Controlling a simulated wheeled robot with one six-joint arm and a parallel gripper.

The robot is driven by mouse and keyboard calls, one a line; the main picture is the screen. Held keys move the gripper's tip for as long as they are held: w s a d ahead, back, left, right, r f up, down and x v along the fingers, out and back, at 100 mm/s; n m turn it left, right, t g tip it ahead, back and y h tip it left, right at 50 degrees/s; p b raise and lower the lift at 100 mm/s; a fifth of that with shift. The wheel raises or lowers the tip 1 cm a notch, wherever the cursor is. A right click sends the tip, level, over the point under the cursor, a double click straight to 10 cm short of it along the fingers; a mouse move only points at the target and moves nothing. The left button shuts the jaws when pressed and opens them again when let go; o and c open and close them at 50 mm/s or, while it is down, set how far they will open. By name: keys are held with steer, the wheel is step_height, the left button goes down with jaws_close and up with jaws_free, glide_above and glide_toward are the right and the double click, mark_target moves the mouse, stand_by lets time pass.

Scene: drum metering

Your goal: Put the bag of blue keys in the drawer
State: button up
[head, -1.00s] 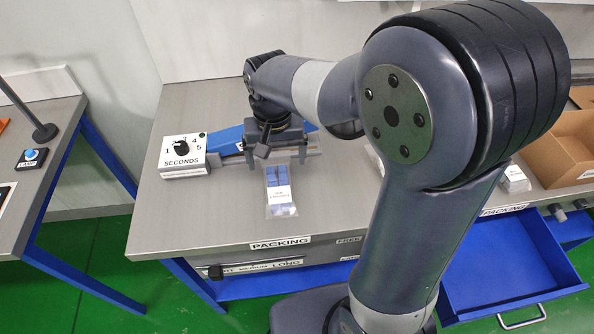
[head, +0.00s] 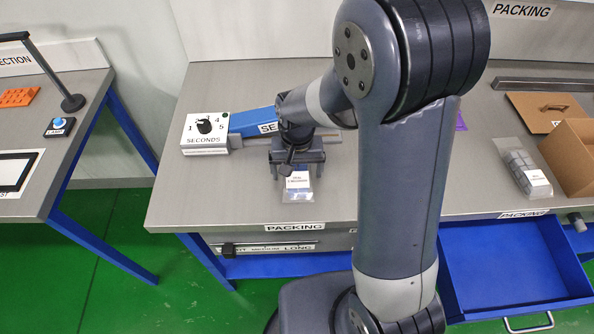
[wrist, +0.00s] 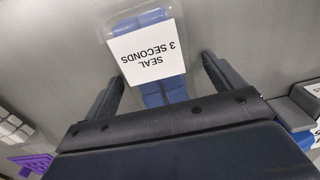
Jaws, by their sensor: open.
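The bag of blue keys (head: 299,194) lies flat on the packing bench, a clear bag with a white label. In the wrist view its label (wrist: 147,52) reads "SEAL 3 SECONDS", with blue keys above and below it. My gripper (head: 297,172) is open over the bag's far part and hides that part in the head view. In the wrist view my gripper (wrist: 161,72) has one finger on each side of the bag, apart from it. The blue drawer (head: 482,277) stands open below the bench at the right, and its visible floor is bare.
The seconds dial box (head: 206,146) and the blue sealer arm (head: 252,121) are just behind and left of my gripper. A bag of grey keys (head: 523,165) and a cardboard box (head: 572,150) are at the right. My arm hides the bench's middle.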

steer(key=c, duration=1.3)
steer(key=shift+r, duration=0.1)
